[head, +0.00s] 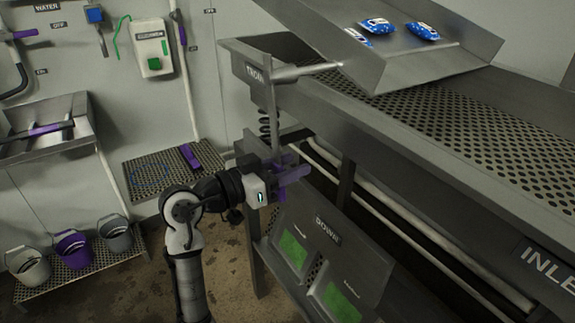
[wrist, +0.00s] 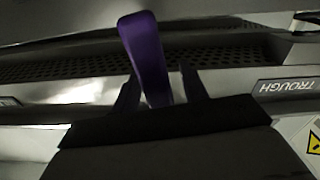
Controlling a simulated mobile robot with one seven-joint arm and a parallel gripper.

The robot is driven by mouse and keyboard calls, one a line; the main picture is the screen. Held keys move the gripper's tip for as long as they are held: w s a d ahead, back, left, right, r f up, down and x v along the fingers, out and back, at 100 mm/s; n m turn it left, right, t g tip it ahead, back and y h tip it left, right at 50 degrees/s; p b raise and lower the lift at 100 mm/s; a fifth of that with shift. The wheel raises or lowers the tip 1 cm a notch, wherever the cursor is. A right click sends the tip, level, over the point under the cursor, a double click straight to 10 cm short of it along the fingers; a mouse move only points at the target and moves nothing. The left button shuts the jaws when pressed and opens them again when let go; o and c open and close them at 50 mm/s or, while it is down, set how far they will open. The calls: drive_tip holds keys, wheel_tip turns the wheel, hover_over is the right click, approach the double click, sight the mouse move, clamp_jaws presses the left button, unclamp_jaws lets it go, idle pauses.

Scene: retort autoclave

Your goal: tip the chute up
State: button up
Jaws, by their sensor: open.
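The chute (head: 385,78) is a steel tray at the upper right of the head view, above the perforated trough (head: 470,125). Blue-and-white packets (head: 421,31) lie on it. My gripper (head: 292,176) is at the left end of the trough, below its rim, beside a vertical rod with a spring. In the wrist view a purple handle (wrist: 147,55) stands between the two dark fingers (wrist: 160,88), tilted slightly left. The fingers are apart, and I cannot tell whether either touches it. What the handle joins is hidden.
A control panel with green screens (head: 318,265) stands below the trough, right of my arm. Several buckets (head: 73,248) stand on a rack at the lower left. A perforated platform (head: 160,172) and a sink (head: 50,128) are along the left wall.

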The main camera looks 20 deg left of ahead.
clamp_jaws()
